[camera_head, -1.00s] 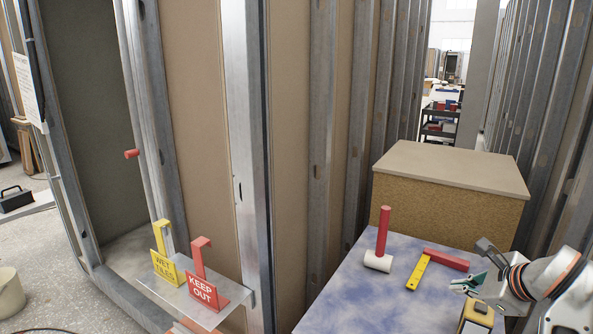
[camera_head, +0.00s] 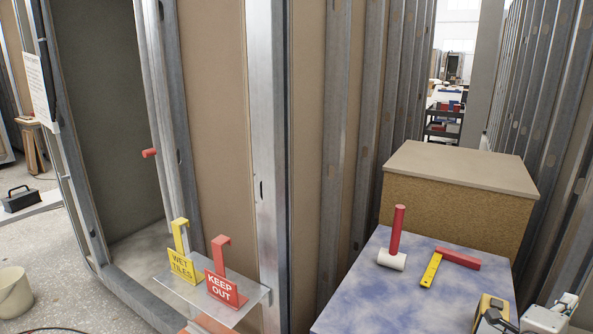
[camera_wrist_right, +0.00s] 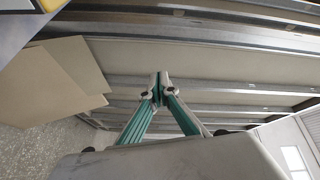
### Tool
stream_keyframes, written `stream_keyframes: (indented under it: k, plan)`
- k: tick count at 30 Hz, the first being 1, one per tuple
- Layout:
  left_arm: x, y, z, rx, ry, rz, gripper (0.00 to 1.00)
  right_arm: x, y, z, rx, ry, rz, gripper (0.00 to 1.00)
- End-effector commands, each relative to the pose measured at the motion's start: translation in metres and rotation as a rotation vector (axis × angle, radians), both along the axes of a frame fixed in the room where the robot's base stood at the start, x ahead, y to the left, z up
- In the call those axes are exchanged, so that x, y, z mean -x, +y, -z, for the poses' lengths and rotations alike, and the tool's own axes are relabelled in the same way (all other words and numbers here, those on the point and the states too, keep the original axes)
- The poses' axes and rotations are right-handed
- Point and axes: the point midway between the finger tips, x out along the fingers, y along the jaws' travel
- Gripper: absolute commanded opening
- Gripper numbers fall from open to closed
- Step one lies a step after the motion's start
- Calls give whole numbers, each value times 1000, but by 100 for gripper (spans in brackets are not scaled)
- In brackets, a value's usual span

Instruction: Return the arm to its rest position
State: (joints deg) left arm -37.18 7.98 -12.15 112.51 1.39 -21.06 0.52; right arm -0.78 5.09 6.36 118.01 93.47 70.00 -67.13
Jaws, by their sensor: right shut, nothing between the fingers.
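My right gripper (camera_wrist_right: 160,90) shows in the wrist view with its teal-lined fingers together and nothing between them. Beyond the fingertips are a pale panel and metal studs, with no object touching them. The fingertips are not clear there. My left gripper is not in view.
A wooden crate (camera_head: 455,205) stands behind. A clear shelf (camera_head: 190,290) holds yellow and red signs (camera_head: 222,287). Metal studs flank the right side.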

Motion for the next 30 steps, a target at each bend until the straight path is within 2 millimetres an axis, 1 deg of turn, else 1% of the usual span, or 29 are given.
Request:
stream_keyframes:
  k: [1, 2, 3, 5, 6, 8, 9, 11, 12, 14, 15, 17, 18, 20, 21, 23, 24, 25, 27, 30]
  plan:
    - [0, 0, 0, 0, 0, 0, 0, 2, 12, -7, 123, 13, -34, 0]
    - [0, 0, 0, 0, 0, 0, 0, 1, 22, -13, 196, 17, -59, 0]
    - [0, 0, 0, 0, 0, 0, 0, 0, 37, -19, 292, 25, -101, 0]
    - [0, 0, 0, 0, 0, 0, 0, -4, 65, -23, 427, 47, -177, 0]
    - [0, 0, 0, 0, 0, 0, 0, -7, 87, -22, 513, 65, -237, 0]
    - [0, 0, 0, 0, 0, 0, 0, -11, 122, -15, 632, 104, -338, 0]
    - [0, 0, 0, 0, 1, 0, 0, -13, 146, -5, 705, 135, -408, 0]
    - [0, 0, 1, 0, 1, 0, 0, -15, 181, 12, 795, 184, -512, 0]
    - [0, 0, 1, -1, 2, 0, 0, -14, 202, 26, 847, 221, -579, 0]
    - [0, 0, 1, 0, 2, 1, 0, -11, 232, 50, 916, 279, -677, 0]
    - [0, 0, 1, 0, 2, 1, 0, -7, 250, 68, 954, 320, -741, 0]
    - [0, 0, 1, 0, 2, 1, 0, 1, 275, 96, 1006, 388, -836, 0]
    - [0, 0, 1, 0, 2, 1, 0, 8, 290, 116, 1035, 435, -896, 0]
    - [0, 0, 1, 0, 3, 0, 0, 20, 310, 147, 1075, 509, -984, 0]
    - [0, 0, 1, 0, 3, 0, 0, 29, 321, 167, 1097, 562, -1041, 0]
    - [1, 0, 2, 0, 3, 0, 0, 46, 336, 199, 1126, 645, -1120, 0]
    - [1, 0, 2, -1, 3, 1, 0, 59, 344, 219, 1143, 702, -1171, 0]
    - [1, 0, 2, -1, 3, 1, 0, 68, 349, 234, 1155, 744, -1206, 0]
    - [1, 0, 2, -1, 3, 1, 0, 90, 357, 265, 1175, 840, -1277, 0]
    - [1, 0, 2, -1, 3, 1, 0, 119, 361, 299, 1197, 960, -1350, 0]
